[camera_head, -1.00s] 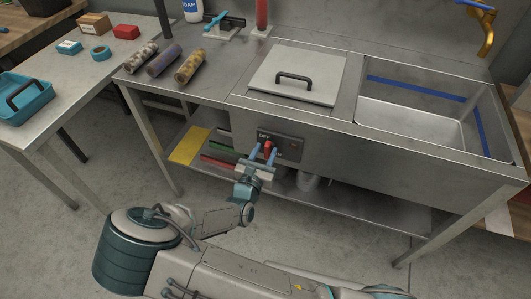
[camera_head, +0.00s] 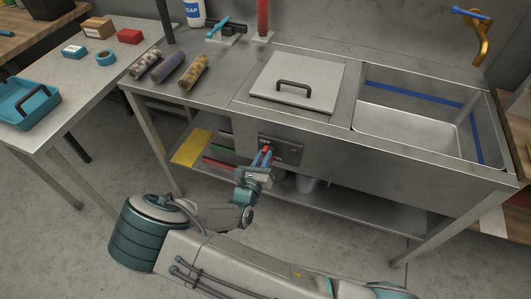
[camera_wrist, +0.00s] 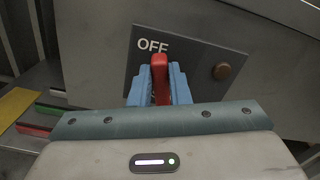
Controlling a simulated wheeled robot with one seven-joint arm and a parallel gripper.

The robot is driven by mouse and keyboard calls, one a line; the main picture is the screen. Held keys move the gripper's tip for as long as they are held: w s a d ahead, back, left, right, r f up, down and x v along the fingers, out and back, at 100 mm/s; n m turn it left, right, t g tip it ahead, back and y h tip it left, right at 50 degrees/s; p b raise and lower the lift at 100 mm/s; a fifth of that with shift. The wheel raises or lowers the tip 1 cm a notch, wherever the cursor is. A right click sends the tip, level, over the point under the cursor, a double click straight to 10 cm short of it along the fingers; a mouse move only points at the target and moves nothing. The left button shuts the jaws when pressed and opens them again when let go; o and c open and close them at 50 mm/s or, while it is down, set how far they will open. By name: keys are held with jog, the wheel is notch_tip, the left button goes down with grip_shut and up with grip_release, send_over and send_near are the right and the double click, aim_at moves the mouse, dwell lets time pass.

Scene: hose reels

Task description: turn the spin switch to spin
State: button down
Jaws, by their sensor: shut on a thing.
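The spin switch has a red handle (camera_wrist: 159,72) on a dark panel (camera_wrist: 199,58) on the front of the steel sink bench. In the wrist view the word OFF shows above and left of the handle; the lettering lower down is hidden by my gripper. My gripper (camera_wrist: 159,88) has its blue fingers on both sides of the red handle and is shut on it. The handle's upper end sticks out between the fingers and looks close to upright. In the head view my gripper (camera_head: 264,157) is at the panel (camera_head: 281,148), low on the bench front.
A round brown knob (camera_wrist: 222,71) is right of the switch. Above are a lid with a black handle (camera_head: 293,86) and an open basin (camera_head: 410,128). Floor in front is clear.

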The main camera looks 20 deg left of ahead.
jog(key=shift+a+f+n+p, duration=0.3)
jog(key=shift+n+p, duration=0.45)
jog(key=shift+n, duration=1.6)
jog(key=shift+a+f+n+p, duration=0.1)
jog(key=shift+f+n+p, duration=0.5)
jog(key=shift+n, duration=1.7)
jog(key=shift+a+f+n+p, duration=0.15)
jog(key=shift+n+p, duration=0.8)
jog(key=shift+n, duration=1.7)
jog(key=c, duration=1.4)
grip_release()
jog(key=shift+a, duration=0.1)
jog(key=shift+o, duration=0.2)
jog(key=s+a+b, duration=0.1)
jog(key=s, duration=1.2)
jog(key=shift+s+b, duration=0.35)
jog(key=shift+s, duration=0.05)
